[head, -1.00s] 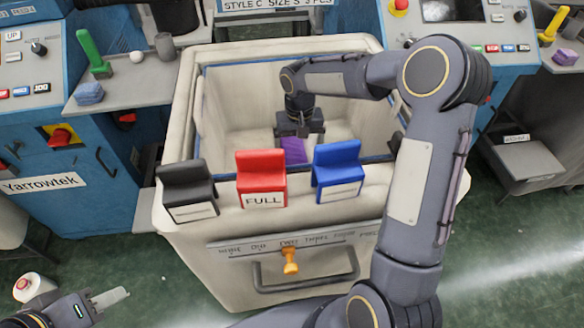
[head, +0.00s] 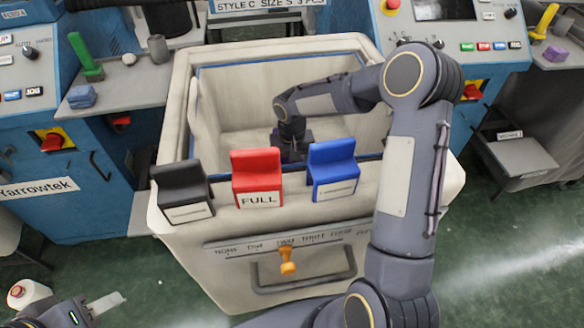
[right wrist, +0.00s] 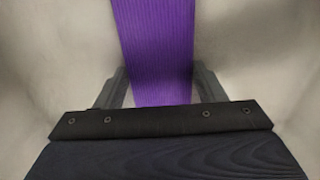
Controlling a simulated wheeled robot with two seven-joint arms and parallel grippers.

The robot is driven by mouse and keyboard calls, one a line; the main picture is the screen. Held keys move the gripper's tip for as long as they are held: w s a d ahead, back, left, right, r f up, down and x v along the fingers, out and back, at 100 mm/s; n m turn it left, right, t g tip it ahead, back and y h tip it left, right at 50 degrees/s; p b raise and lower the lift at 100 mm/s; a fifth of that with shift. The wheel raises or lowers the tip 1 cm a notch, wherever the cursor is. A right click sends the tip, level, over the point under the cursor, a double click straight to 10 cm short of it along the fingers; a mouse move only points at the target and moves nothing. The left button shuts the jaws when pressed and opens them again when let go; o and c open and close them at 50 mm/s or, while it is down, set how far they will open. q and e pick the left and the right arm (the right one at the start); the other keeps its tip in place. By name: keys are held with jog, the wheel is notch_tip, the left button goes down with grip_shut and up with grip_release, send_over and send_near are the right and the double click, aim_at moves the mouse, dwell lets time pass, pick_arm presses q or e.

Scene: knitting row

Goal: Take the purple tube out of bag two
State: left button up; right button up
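The purple tube (right wrist: 153,45), ribbed and fabric-like, shows in the right wrist view, running from the top edge down between the two fingers of my right gripper (right wrist: 159,88). The fingers flank it closely; whether they press on it I cannot tell. In the head view my right gripper (head: 292,145) is down inside the cream bag-like bin (head: 220,272), partly hidden behind the front rim and clips. The tube is largely hidden there. My left gripper (head: 106,303) is at the bottom left, outside the bin, away from the tube; its opening is unclear.
A black clip (head: 182,187), a red clip marked FULL (head: 257,170) and a blue clip (head: 332,163) sit on the bin's front rim. An orange peg (head: 288,262) stands at TWO on the label strip. Blue machines (head: 45,212) flank the bin. A white cone (head: 28,293) lies lower left.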

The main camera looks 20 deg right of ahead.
jog(key=c, duration=0.4)
jog(key=shift+r, duration=0.1)
